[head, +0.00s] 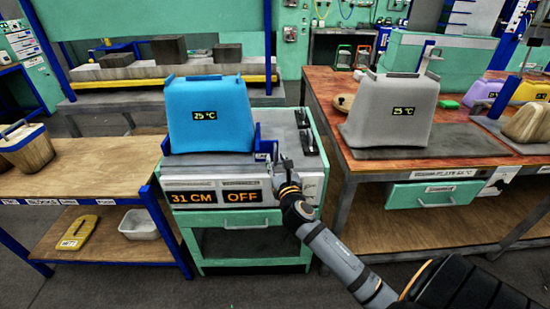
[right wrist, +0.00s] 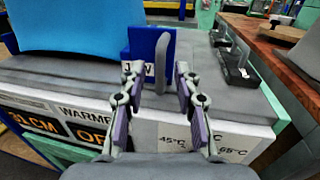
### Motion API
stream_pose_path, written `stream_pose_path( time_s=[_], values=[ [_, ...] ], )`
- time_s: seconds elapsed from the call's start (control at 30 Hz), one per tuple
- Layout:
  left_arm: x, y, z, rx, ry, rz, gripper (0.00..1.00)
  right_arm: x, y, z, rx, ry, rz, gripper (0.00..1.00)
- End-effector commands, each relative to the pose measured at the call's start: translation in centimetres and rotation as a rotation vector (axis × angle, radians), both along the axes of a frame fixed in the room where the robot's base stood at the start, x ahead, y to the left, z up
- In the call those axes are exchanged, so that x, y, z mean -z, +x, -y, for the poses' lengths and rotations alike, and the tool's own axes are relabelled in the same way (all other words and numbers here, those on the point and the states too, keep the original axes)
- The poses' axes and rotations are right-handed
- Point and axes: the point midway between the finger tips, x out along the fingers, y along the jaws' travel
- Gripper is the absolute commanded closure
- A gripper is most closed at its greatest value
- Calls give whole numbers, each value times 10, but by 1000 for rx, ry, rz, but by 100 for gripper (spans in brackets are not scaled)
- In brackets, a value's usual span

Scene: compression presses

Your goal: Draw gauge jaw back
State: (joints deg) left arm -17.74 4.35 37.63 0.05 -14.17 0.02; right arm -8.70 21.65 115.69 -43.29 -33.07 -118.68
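The gauge jaw (head: 262,148) is a small blue upright piece at the right side of the blue case (head: 209,114) on the warmer bench. In the right wrist view the blue jaw (right wrist: 140,45) carries a partly hidden label, and a grey upright handle (right wrist: 163,60) stands at its near right. My right gripper (head: 284,168) is at the front right of the jaw. In the right wrist view my right gripper (right wrist: 158,78) is open, its fingers apart with the handle between or just beyond the tips. Contact cannot be told. My left gripper is not in view.
The bench front (head: 225,192) shows "31 CM" and "OFF". Dark clamps (head: 305,130) sit on its right edge. A red-topped table (head: 325,90) with a grey case (head: 396,110) stands at right, a wooden table (head: 100,165) at left.

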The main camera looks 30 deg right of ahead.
Motion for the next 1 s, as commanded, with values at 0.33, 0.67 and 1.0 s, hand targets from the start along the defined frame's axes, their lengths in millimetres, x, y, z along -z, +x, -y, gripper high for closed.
stream_pose_path(
  time_s=[0.33,0.67,1.0],
  values=[
    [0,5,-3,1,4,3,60,0,25,9,-1,1,0,68],
    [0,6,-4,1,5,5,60,0,25,9,-1,1,-1,92],
    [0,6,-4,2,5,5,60,1,25,9,-1,1,-1,100]
  ],
)
